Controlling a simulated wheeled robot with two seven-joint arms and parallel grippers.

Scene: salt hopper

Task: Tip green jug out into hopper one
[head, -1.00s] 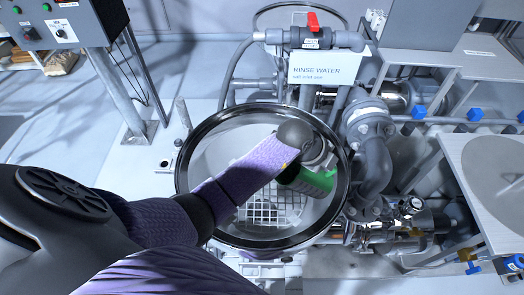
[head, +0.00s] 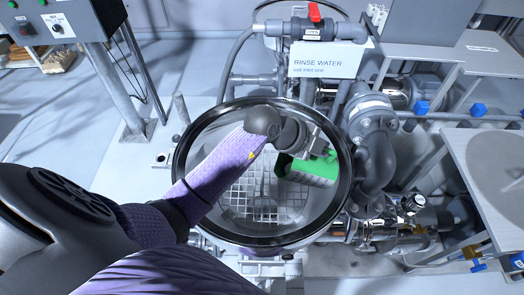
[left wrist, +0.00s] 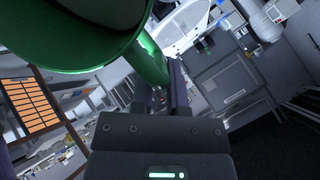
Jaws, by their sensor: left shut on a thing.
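The green jug (head: 318,170) is over the round hopper, inside the outline of its dark rim (head: 180,190) and toward its right side. The jug looks tipped onto its side, its darker end toward the left. My left gripper (head: 326,150) is shut on the jug. In the left wrist view the jug (left wrist: 85,45) fills the upper left, and its handle (left wrist: 151,62) runs down between my left fingers (left wrist: 163,92). I cannot see whether anything is in the jug or falling from it. My right gripper is not in view.
A pale grid (head: 262,195) lies inside the hopper. A "RINSE WATER" sign (head: 328,60) and a pipe with a red-handled valve (head: 315,14) stand behind it. Thick grey pipes (head: 375,150) crowd its right side. A control box (head: 65,20) stands at the upper left.

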